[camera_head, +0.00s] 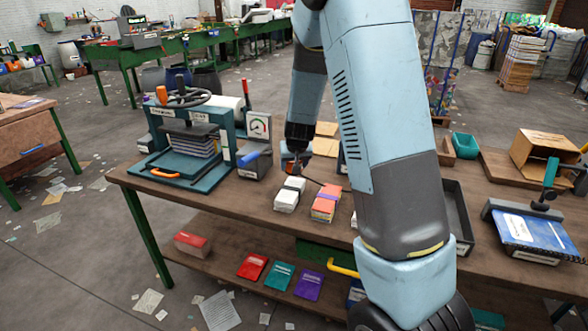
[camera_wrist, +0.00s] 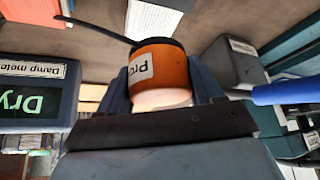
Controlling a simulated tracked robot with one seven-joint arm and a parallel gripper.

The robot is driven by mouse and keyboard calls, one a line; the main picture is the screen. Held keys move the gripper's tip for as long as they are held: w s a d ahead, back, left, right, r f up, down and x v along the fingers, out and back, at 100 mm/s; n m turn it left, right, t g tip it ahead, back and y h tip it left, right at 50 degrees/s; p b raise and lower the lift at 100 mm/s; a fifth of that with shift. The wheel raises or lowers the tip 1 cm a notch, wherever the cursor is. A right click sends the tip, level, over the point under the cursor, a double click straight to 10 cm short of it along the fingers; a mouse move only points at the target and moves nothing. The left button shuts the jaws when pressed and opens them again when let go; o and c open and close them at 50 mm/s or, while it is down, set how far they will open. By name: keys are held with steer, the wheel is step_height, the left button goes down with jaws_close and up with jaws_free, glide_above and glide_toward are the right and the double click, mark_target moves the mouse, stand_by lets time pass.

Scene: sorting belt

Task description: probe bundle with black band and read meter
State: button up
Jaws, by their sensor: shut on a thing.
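My gripper (camera_wrist: 163,95) is shut on an orange probe (camera_wrist: 172,66) with a black end and a partly hidden label starting "Pro". In the head view, my gripper (camera_head: 297,158) is above the table, just behind the bundles. The white bundle with a black band (camera_head: 288,197) lies on the table; its pale top seems to show beyond the probe in the wrist view (camera_wrist: 152,20). I cannot see the probe touching it. The damp meter (camera_wrist: 38,68) at left in the wrist view shows "Dry" in green. My arm hides part of the table.
An orange-red bundle with a purple band (camera_head: 326,204) lies right of the white one. A dark tray (camera_head: 455,215) is right of my arm. Colored packs lie on the lower shelf.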

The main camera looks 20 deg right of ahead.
steer(key=shift+r, duration=1.75)
